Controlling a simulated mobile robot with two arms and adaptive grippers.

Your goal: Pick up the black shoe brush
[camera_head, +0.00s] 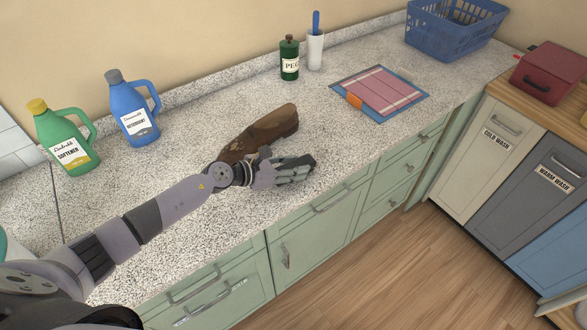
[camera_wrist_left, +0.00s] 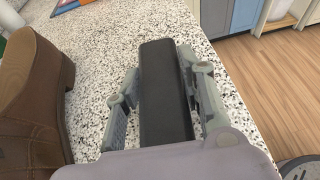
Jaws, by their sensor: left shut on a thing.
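My left gripper (camera_head: 303,168) reaches in from the left over the speckled counter (camera_head: 222,213), close to its front edge. In the left wrist view its two grey fingers (camera_wrist_left: 160,105) stand on either side of the black shoe brush (camera_wrist_left: 162,75), a long dark block, and are shut on it. In the head view the gripper hides most of the brush; a dark end (camera_head: 309,160) shows at the fingertips. I cannot tell whether the brush still touches the counter. My right gripper is not in view.
A brown boot (camera_head: 268,128) lies just behind the gripper. Green softener (camera_head: 62,143) and blue detergent (camera_head: 133,115) jugs stand left.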

